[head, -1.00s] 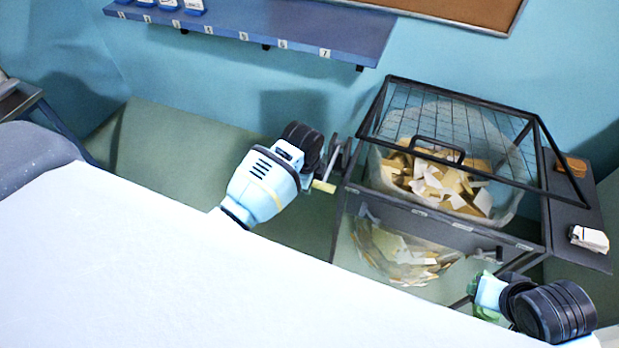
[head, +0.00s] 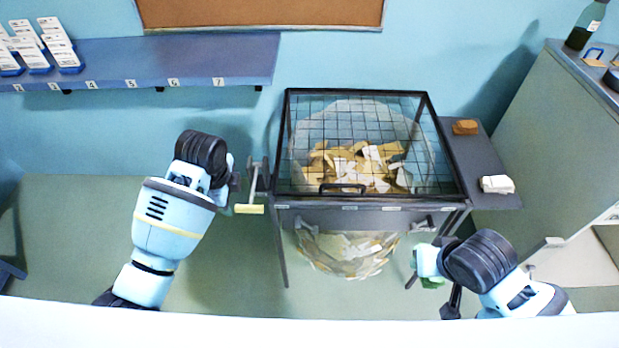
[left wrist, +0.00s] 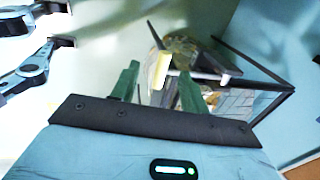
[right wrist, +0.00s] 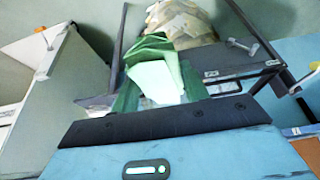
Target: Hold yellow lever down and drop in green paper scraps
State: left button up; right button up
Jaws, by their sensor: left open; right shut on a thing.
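The yellow lever (head: 249,209) is a pale yellow handle on a grey crank at the left side of the drum stand. My left gripper (head: 238,183) is open just left of the crank. In the left wrist view the yellow handle (left wrist: 161,70) shows beyond and between the open fingers, with no visible contact. My right gripper (head: 416,267) is shut on the green paper scraps (right wrist: 150,50), below the stand's front right corner. The scraps (head: 432,283) are mostly hidden in the head view. The clear drum (head: 345,253) holds tan and white scraps under a black mesh lid (head: 343,188).
A side shelf (head: 488,152) right of the drum carries a brown block (head: 465,127) and a white bundle (head: 497,184). A numbered wall shelf (head: 200,60) is at the upper left. A pale cabinet (head: 560,150) stands at the right. A white surface (head: 300,330) crosses the front.

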pick_arm(q)
jog(key=shift+s+r, duration=0.2)
jog(key=shift+r, duration=0.65)
jog(key=shift+s+r, duration=0.2)
jog(key=shift+r, duration=0.6)
